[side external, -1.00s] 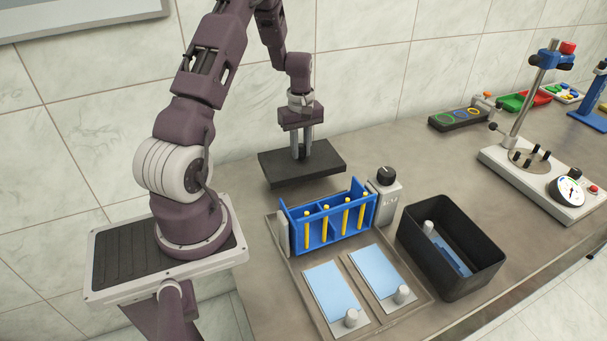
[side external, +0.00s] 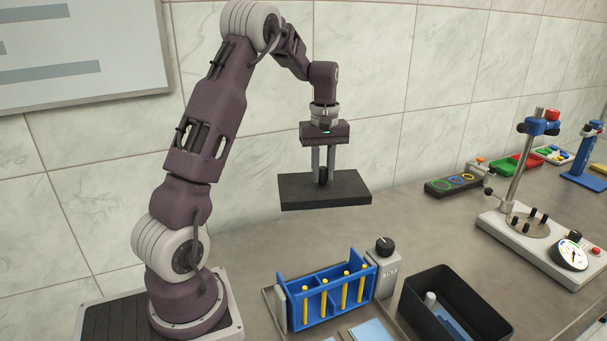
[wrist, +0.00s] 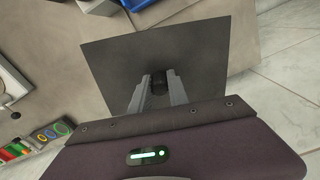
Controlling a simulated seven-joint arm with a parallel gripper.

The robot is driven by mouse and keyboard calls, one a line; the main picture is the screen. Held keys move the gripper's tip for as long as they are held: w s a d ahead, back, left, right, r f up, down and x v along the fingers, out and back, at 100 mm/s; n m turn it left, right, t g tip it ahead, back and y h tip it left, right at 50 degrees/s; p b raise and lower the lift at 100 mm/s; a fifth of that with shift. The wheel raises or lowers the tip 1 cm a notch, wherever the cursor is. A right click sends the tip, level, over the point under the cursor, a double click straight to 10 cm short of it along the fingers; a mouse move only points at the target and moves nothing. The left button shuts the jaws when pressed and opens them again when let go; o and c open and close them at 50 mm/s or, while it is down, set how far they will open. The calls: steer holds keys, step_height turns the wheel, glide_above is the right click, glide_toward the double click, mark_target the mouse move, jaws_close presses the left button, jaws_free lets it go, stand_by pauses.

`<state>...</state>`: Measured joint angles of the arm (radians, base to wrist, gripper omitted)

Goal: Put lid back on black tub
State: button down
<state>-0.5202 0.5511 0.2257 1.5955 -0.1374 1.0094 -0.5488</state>
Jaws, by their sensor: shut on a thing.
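The black lid (side external: 345,192) is a flat dark rectangle with a knob (side external: 323,176) on top. My gripper (side external: 323,170) is shut on the knob and holds the lid level in the air, well above the counter. In the wrist view the fingers close on the knob (wrist: 158,82), with the lid (wrist: 200,60) spread out beneath. The black tub (side external: 411,297) stands uncovered on the counter, lower and to the right of the lid. A light blue thing and a grey knobbed piece show inside it.
A blue rack (side external: 318,307) with several yellow sticks stands on a tray left of the tub. A grey dial box (side external: 385,270) stands between rack and tub. A gauge stand (side external: 540,235) is at the right. The counter behind the rack is clear.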

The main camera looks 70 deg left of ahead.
mark_target(363, 194)
steer(key=w+d+m, duration=0.2)
steer(key=w+d, duration=0.1)
steer(key=d, duration=0.1)
steer(key=w+d+m, duration=0.2)
steer(key=w+d, duration=0.2)
steer(key=w+d+m, duration=0.3)
steer(key=d+m, duration=0.3)
steer(key=d, duration=0.8)
steer(key=w+d+m, duration=0.4)
steer(key=d+m, duration=0.1)
steer(key=d, duration=0.9)
step_height(363, 194, down, 9)
steer(key=shift+s, duration=0.15)
steer(key=shift+f, duration=0.4)
steer(key=shift+f, duration=0.8)
steer(key=shift+f, duration=0.1)
steer(key=shift+f, duration=0.35)
